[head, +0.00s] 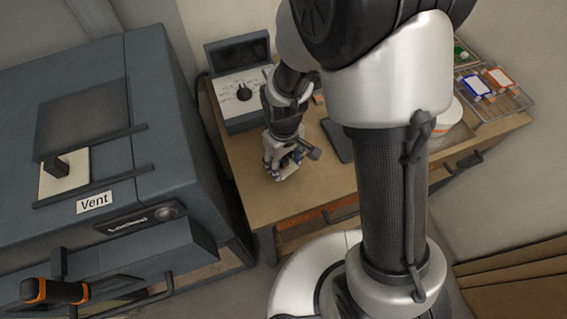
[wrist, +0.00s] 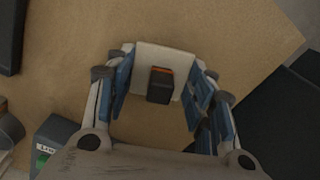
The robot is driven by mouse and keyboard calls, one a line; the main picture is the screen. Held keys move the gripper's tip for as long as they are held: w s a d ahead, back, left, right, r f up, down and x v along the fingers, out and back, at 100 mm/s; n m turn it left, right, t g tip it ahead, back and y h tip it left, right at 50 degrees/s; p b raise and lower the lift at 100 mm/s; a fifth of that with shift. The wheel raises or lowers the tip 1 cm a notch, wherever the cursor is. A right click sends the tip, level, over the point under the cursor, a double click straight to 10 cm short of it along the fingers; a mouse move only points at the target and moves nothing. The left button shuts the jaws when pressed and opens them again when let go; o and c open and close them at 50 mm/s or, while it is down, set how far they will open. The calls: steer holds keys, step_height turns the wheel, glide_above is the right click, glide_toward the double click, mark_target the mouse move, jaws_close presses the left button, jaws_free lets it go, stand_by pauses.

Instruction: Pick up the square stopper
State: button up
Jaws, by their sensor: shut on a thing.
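The square stopper (wrist: 143,55) is a pale square plate with a dark block-shaped knob and an orange strip on it. It shows in the wrist view between the blue-padded fingers of my gripper (wrist: 160,82), which is shut on it by its sides. In the head view my gripper (head: 284,168) points down over the near left part of the wooden table (head: 232,158). The stopper is mostly hidden there by the fingers. I cannot tell whether it touches the tabletop.
A blue-grey furnace marked "Vent" (head: 150,110) stands left, with a similar pale plate and dark knob (head: 65,172) on top. A control box with a dial (head: 240,92) stands behind my gripper. A tray of coloured pieces (head: 495,92) and a white round container (head: 448,113) are at right.

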mark_target(283, 159)
steer(key=shift+r, duration=0.15)
step_height(283, 159, up, 23)
steer(key=p, duration=0.8)
steer(key=shift+p, duration=0.3)
